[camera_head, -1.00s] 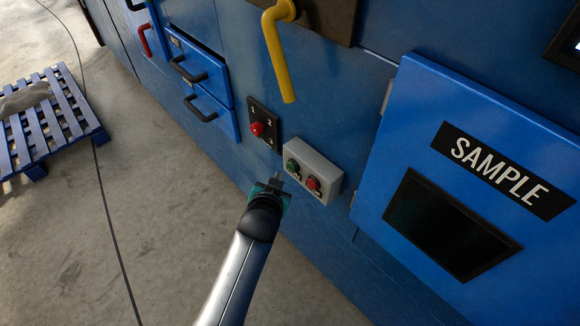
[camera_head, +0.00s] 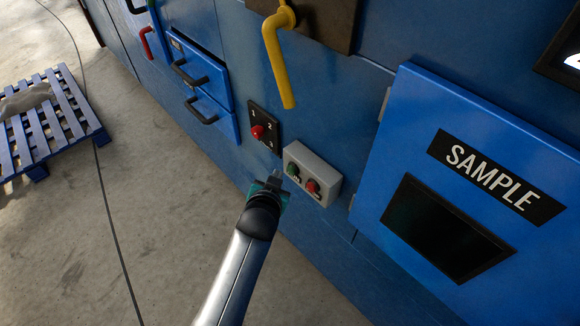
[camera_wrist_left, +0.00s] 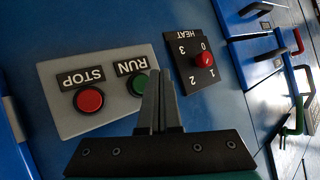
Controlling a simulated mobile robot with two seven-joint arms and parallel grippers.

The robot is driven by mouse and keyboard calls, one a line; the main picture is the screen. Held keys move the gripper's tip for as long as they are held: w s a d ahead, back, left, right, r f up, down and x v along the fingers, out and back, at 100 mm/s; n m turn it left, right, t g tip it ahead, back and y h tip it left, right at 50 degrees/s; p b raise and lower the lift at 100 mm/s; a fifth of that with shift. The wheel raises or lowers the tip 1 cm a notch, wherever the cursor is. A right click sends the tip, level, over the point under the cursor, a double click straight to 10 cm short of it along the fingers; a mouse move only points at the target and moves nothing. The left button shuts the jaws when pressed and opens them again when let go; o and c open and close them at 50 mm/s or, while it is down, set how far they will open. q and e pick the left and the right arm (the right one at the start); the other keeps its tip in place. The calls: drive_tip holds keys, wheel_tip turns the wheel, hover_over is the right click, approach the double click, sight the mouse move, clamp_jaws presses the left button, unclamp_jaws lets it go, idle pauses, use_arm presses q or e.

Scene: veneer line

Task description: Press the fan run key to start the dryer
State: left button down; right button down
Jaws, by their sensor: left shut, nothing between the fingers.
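The fan control box (camera_head: 330,174) is a light grey box on the blue dryer wall in the head view. It carries a green RUN key (camera_head: 293,169) and a red STOP key (camera_head: 312,187). In the left wrist view the RUN key (camera_wrist_left: 137,84) is partly hidden behind my fingers, and the STOP key (camera_wrist_left: 89,99) is clear. My left gripper (camera_head: 275,175) is shut and empty, just in front of the box on the RUN key side. It also shows in the left wrist view (camera_wrist_left: 160,75). I cannot tell whether the tips touch the key. My right gripper is not in view.
A black heat selector with a red knob (camera_head: 258,131) is beside the box. A yellow handle (camera_head: 280,60) hangs above. The blue SAMPLE door (camera_head: 400,130) stands to the right. Drawers (camera_head: 205,95) and a blue pallet (camera_head: 50,135) are at left. The floor is open.

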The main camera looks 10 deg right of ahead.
use_arm(q)
drive_tip(key=d+r, duration=0.2)
drive_tip(key=d, duration=0.1)
drive_tip(key=shift+r, duration=0.2)
drive_tip(key=shift+f, duration=0.1)
drive_tip(key=s+a+p, duration=0.1)
drive_tip(key=a+p, duration=0.1)
drive_tip(key=s+a+p, duration=0.2)
drive_tip(key=shift+a+f, duration=0.15)
idle(0.7)
